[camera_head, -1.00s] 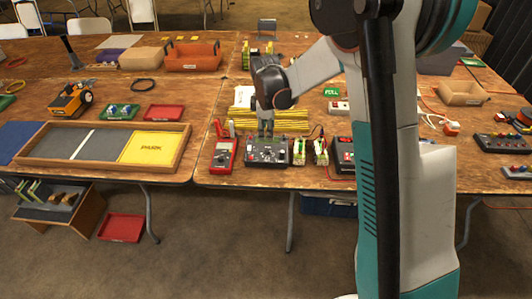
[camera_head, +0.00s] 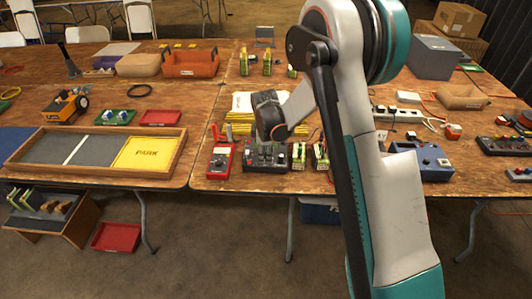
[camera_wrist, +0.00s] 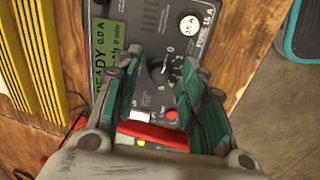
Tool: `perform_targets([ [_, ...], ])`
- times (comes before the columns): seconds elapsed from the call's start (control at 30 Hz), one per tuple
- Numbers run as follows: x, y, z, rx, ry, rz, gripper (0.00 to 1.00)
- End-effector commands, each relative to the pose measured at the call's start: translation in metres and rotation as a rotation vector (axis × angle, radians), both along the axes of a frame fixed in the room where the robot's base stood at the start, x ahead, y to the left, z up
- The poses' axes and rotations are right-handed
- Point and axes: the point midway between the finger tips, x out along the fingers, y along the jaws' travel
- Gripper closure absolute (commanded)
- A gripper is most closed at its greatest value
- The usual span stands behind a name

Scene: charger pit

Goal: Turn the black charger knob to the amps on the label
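The charger (camera_head: 252,156), a dark box with dials, stands near the table's front edge. In the wrist view its black panel (camera_wrist: 164,12) carries a green display (camera_wrist: 104,42) reading READY 0.0 A. The black knob (camera_wrist: 160,68) has printed marks around it. My gripper (camera_wrist: 161,72) is open over the panel, one finger on each side of the knob; I cannot tell if they touch it. In the head view my wrist is low over the charger and hides part of it. A fuse label (camera_wrist: 205,32) reads 15 A. I cannot make out a charging label with its amps.
A red meter (camera_head: 220,161) stands left of the charger; green-and-yellow packs (camera_head: 299,156) stand right of it. Yellow strips (camera_wrist: 35,60) lie beside the charger. A red button (camera_wrist: 171,114) and red bar (camera_wrist: 155,136) are close to the fingers. A blue box (camera_head: 434,163) stands farther right.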

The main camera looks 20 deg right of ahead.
Motion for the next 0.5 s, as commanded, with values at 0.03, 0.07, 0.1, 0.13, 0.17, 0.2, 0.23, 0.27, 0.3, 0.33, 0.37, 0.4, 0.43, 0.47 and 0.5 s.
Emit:
perform_targets([
  [0.03,0.0000,0.0000,0.0002,0.000,0.000,0.000,0.62],
  [0.07,0.0000,0.0000,0.0002,0.000,0.000,0.000,0.62],
  [0.1,0.0000,0.0000,0.0002,0.000,0.000,0.000,0.69],
  [0.13,0.0000,0.0000,0.0002,0.000,0.000,0.000,0.76],
  [0.17,0.0000,0.0000,0.0002,0.000,0.000,0.000,0.83],
  [0.2,0.0000,0.0000,0.0002,0.000,0.000,0.000,0.92],
  [0.23,0.0000,0.0000,0.0002,0.000,0.000,0.000,0.98],
  [0.27,-0.0001,0.0000,0.0003,0.000,0.000,0.000,1.00],
  [0.3,0.0000,0.0000,0.0002,0.000,0.000,0.000,1.00],
  [0.33,0.0000,0.0001,0.0003,0.000,0.000,0.000,1.00],
  [0.37,0.0000,0.0001,0.0003,0.000,0.000,0.000,1.00],
  [0.4,0.0000,0.0001,0.0002,0.000,0.000,0.000,1.00],
  [0.43,0.0000,0.0001,0.0003,0.000,0.000,-0.001,1.00],
  [0.47,0.0000,0.0001,0.0003,0.000,0.000,-0.002,1.00],
  [0.5,0.0001,0.0001,0.0003,0.001,0.000,-0.004,1.00],
])
